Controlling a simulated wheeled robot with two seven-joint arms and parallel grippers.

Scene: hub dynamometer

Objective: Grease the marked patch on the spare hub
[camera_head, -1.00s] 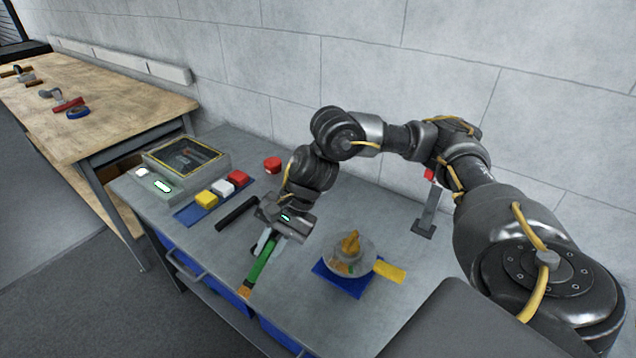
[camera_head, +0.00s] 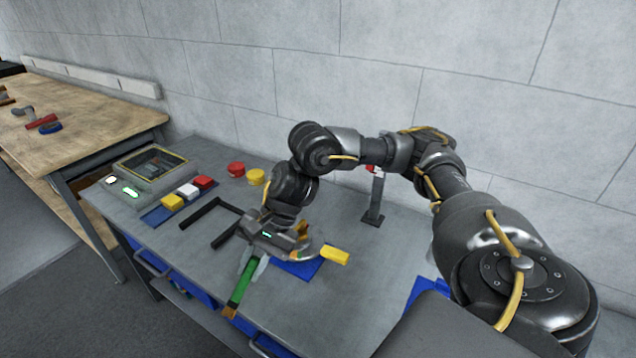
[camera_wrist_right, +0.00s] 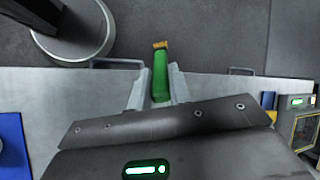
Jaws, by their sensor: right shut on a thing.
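My right gripper (camera_head: 252,265) is shut on a green-handled brush (camera_head: 242,285) with a brown-orange tip, held tilted down over the front edge of the grey workbench. In the right wrist view the green handle (camera_wrist_right: 160,78) sits between the two fingers. The hub (camera_head: 313,247), a round grey piece with an orange centre, is on a blue mat (camera_head: 300,269) just right of the gripper. The gripper hides most of the hub, and I cannot make out a marked patch. A yellow tag (camera_head: 335,255) lies at the hub's right. My left gripper is not in view.
Red (camera_head: 236,169) and yellow (camera_head: 256,177) round pieces lie behind. A grey post (camera_head: 375,200) stands at the back right.

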